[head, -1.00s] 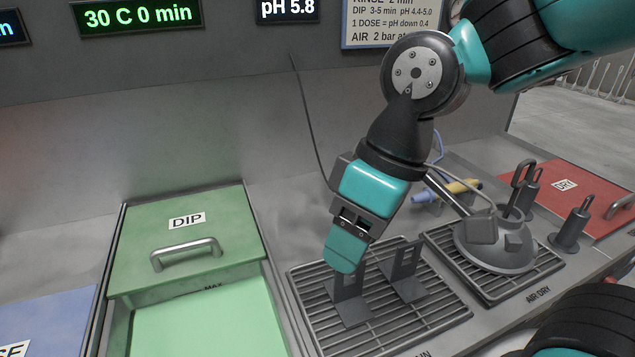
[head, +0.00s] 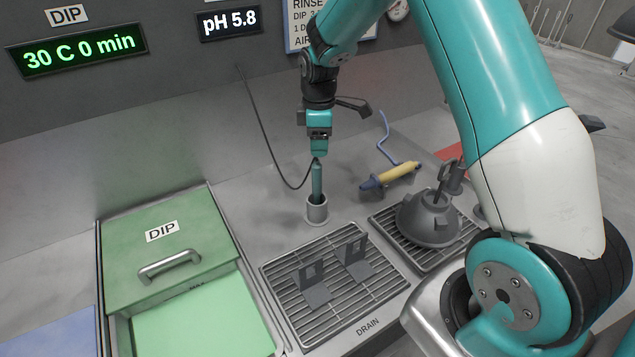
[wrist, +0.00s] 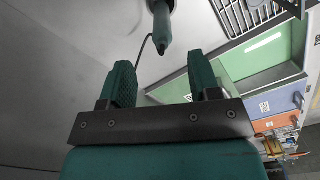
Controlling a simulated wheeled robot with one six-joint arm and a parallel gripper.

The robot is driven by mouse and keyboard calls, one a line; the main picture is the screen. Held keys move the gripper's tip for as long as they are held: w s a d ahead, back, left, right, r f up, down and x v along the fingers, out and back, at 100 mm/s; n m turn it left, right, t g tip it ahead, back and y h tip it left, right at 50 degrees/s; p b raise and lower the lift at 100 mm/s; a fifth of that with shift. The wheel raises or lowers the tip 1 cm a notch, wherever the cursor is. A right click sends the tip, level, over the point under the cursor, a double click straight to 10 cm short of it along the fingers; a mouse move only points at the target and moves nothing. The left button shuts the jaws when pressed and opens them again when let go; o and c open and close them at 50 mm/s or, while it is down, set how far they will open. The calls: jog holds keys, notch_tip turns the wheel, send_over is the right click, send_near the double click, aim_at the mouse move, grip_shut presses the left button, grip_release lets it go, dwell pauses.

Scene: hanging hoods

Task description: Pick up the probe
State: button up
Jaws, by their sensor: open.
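The probe (head: 317,180) is a slim teal rod with a dark cable at its top. It stands upright in a grey cup holder (head: 317,211) behind the drain grate. My gripper (head: 319,150) is just above the probe's top in the head view. In the wrist view the probe (wrist: 162,28) lies just beyond the fingertips, roughly centred between the two fingers of my gripper (wrist: 162,72). The fingers are apart with nothing between them. The probe's lower end is hidden in the holder.
The drain grate (head: 284,279) with two upright brackets is in front of the holder. A grey dome-shaped fixture (head: 428,222) stands on the grate at right. A yellow and blue tool (head: 390,176) lies behind it. The open green DIP bath (head: 205,322) is at left. The probe's cable (head: 262,135) hangs from the wall.

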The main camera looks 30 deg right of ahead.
aim_at(317, 164)
notch_tip(317, 164, down, 4)
jog(key=shift+f+p, duration=0.2)
jog(key=shift+p, duration=0.4)
jog(key=shift+a+f+p, duration=0.15)
jog(key=shift+f+p, duration=0.65)
jog(key=shift+f, duration=0.55)
jog(key=shift+a+f+p, duration=0.15)
jog(key=shift+f+p, duration=0.65)
jog(key=shift+f, duration=0.5)
grip_shut()
